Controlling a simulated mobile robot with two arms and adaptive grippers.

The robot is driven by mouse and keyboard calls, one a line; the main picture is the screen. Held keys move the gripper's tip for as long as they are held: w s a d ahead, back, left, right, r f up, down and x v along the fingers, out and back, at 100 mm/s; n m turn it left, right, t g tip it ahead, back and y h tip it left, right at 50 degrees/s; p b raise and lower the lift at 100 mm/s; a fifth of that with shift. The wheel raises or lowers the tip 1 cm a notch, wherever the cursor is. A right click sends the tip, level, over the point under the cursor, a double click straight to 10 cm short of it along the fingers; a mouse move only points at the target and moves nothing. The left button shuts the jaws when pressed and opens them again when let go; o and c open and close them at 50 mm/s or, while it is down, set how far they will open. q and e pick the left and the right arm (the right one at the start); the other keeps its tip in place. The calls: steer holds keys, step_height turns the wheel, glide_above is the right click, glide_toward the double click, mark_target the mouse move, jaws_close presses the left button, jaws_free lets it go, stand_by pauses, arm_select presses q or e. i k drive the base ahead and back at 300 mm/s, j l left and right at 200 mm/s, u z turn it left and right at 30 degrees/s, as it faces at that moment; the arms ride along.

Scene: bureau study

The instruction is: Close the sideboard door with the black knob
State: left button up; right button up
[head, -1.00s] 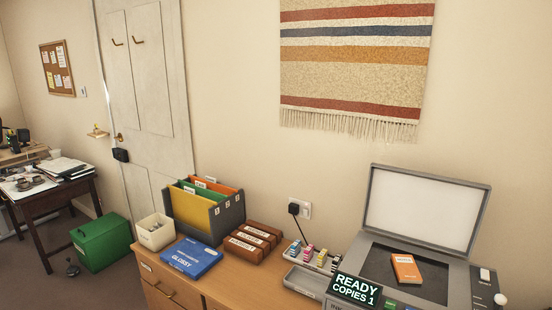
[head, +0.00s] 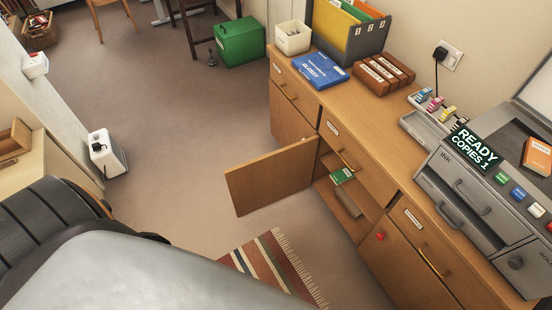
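The wooden sideboard (head: 372,133) runs along the right of the head view. One of its doors (head: 270,180) stands wide open, sticking out into the room from the far side of its compartment. The plain face of this door is toward me. No black knob is visible on it; its other face is hidden. The open compartment (head: 350,209) shows a shelf with a green item (head: 342,176) and a pale item lower down. A nearer, closed door (head: 393,262) carries a red knob (head: 380,236). Neither of my grippers is in view.
A striped rug (head: 270,262) lies on the floor below the open door. Brown floor (head: 185,130) is clear left of the door. A copier (head: 470,195) stands on the sideboard, and a green box (head: 240,42) sits beyond its far end.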

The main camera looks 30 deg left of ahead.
mark_target(254, 185)
steer(key=k+z, duration=0.25)
steer(key=z, duration=0.25)
steer(key=k+l+z, duration=0.15)
steer(key=z, duration=0.35)
steer(key=j+z, duration=0.25)
steer(key=j, duration=0.2)
steer(key=k+j+z, duration=0.1)
steer(key=j+z, duration=0.2)
steer(key=k+j+z, duration=0.1)
steer(key=j+z, duration=0.15)
steer(key=j, duration=0.25)
steer(key=k+j+z, duration=0.25)
steer(key=j, duration=0.15)
steer(key=k+j, duration=0.1)
steer(key=j, duration=0.25)
steer(key=k+j, duration=0.15)
steer(key=j, duration=0.25)
steer(key=k+j, duration=0.1)
steer(key=j, duration=0.25)
steer(key=k+j, duration=0.15)
steer(key=j, duration=0.25)
steer(key=k+j, duration=0.1)
steer(key=j, duration=0.25)
steer(key=k+j, duration=0.15)
steer(key=j, duration=0.2)
steer(key=k+j, duration=0.1)
steer(key=j, duration=0.3)
steer(key=k+j, duration=0.15)
steer(key=j, duration=0.2)
